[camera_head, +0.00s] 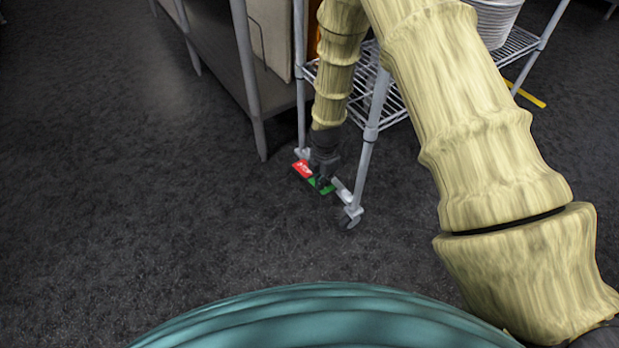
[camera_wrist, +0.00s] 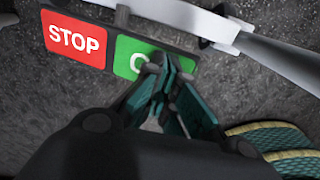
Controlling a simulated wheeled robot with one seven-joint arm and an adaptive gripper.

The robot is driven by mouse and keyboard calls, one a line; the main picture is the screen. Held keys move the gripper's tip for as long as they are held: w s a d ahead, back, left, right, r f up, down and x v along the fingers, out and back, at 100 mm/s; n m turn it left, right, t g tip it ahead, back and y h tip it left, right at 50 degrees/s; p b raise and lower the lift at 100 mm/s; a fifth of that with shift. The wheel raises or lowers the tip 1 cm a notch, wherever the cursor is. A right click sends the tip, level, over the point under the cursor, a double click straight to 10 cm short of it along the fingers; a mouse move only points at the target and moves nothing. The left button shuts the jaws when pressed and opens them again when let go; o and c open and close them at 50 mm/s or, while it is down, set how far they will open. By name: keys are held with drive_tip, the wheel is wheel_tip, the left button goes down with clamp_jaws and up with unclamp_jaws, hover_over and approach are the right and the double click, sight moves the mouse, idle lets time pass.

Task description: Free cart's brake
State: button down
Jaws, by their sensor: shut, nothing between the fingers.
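The cart (camera_head: 372,118) is a grey wire-shelf frame on casters. Its brake pedal is a flat bar low at the near end, with a red STOP half (camera_head: 302,169) and a green half (camera_head: 326,189). In the wrist view the red STOP half (camera_wrist: 75,38) is at the left and the green half (camera_wrist: 128,58) beside it, its lettering partly hidden by my fingers. My gripper (camera_head: 321,182) is shut and empty, pointing down at the green half. In the wrist view my fingertips (camera_wrist: 165,62) overlap the green half; I cannot tell whether they touch it.
A metal shelving unit or table (camera_head: 247,80) stands left of the cart. A white bucket (camera_head: 495,18) sits on the cart's far side. A yellow strip (camera_head: 524,93) lies near the far right. The dark floor (camera_head: 130,200) is open at left and in front.

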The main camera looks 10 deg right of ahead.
drive_tip(key=shift+f, duration=0.9)
idle(0.7)
drive_tip(key=shift+r+p, duration=3.3)
drive_tip(key=shift+r, duration=0.25)
